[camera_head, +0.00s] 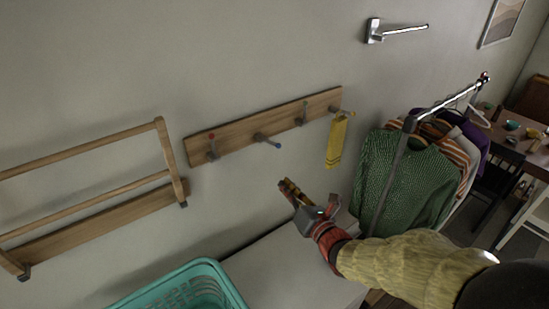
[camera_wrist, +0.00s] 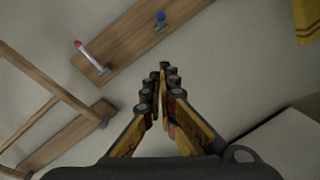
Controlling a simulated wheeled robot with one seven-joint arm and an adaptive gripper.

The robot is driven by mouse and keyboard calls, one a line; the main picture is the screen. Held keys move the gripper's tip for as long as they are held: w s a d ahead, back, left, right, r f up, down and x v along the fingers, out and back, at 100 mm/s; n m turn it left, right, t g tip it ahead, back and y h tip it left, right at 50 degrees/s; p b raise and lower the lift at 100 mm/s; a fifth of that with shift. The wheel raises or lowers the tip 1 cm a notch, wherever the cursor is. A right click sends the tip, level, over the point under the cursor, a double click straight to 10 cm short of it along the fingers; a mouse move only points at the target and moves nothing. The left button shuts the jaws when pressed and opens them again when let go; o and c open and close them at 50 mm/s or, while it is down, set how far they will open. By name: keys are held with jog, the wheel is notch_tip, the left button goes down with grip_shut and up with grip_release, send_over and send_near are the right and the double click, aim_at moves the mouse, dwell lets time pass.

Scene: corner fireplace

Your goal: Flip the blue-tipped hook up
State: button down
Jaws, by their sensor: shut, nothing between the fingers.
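The blue-tipped hook (camera_head: 267,140) is on a wooden wall board (camera_head: 235,133), second from the left. It sticks out from the board, its blue end pointing outward to the lower right. In the wrist view the blue tip (camera_wrist: 160,17) shows near the top. My gripper (camera_head: 284,184) is shut and empty, below the hook and apart from it. In the wrist view my gripper's fingertips (camera_wrist: 162,72) meet below the blue tip, with bare wall between.
A red-tipped hook (camera_head: 212,146) and a grey hook (camera_head: 303,114) lie upright along the board. A yellow cloth (camera_head: 338,140) hangs at the right end. A wooden rack (camera_head: 90,190) is left, a teal basket (camera_head: 190,285) below, and a clothes rail (camera_head: 400,165) right.

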aim_at(271, 143)
dwell(0.3)
jog(key=w+a+r+p, duration=0.2)
jog(key=w+a+p, duration=0.1)
jog(key=w, duration=0.8)
jog(key=shift+r+p, duration=0.3)
jog(key=shift+p, duration=0.35)
jog(key=shift+s+r, duration=0.1)
jog(key=shift+r+g+p, duration=0.3)
jog(key=shift+r+p, duration=0.05)
